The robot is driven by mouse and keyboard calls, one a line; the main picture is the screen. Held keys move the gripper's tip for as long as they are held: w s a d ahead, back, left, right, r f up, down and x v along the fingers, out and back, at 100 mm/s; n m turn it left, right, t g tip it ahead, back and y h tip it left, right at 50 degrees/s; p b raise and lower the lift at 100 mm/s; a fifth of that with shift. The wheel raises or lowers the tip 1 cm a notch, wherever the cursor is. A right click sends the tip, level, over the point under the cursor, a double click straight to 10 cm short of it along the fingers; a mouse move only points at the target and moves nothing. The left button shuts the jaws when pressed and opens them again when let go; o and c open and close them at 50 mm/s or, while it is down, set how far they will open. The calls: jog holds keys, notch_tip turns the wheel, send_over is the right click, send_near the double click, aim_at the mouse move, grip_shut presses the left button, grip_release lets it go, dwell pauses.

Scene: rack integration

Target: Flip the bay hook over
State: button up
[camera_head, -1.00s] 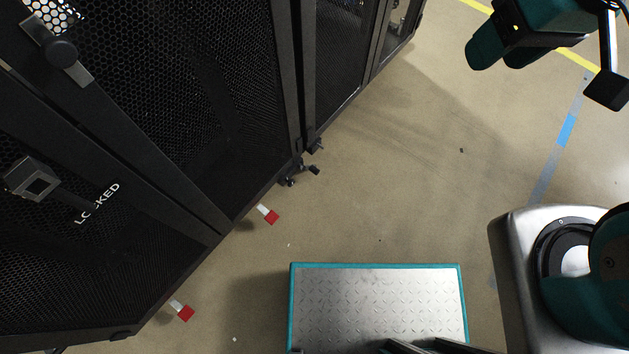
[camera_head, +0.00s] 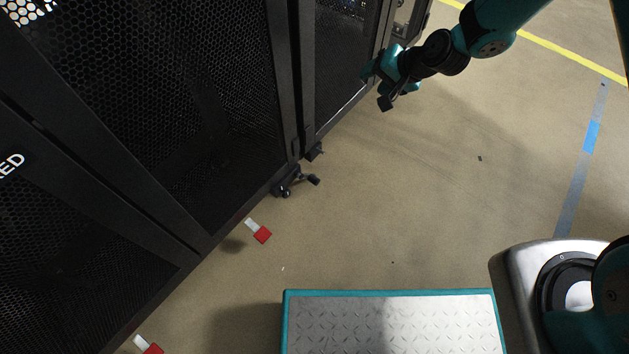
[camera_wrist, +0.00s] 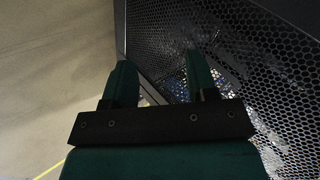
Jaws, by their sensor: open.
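I cannot make out the bay hook in either current view. My gripper (camera_head: 374,76) is at the upper middle of the head view, in front of the mesh door of the farther rack (camera_head: 345,60). In the wrist view my gripper (camera_wrist: 160,65) has its two green fingers apart with nothing held between them. Beyond the fingers are a dark door-frame edge (camera_wrist: 120,35) and the black mesh panel (camera_wrist: 250,70). I cannot tell how far the fingertips are from the door.
A nearer black rack (camera_head: 150,90) fills the left, with casters (camera_head: 290,188) at its foot. Red-and-white floor markers (camera_head: 262,234) lie beside it. A teal-edged, metal-topped platform (camera_head: 390,325) is at the bottom. Open floor (camera_head: 440,180) lies right of the racks.

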jog(key=w+a+f+m+y, duration=0.15)
jog(key=a+f, duration=0.25)
jog(key=f, duration=0.6)
jog(key=m+t, duration=0.7)
jog(key=m, duration=0.8)
send_near(317, 184)
jog(key=shift+n+y, duration=0.25)
jog(key=shift+y, duration=0.1)
jog(key=b+x, duration=1)
jog(key=b, duration=0.5)
jog(key=shift+d, duration=0.1)
jog(key=shift+w+a+b, duration=0.4)
jog(key=shift+w+b, duration=0.2)
jog(key=shift+b, duration=0.25)
jog(key=shift+c, duration=0.3)
grip_shut()
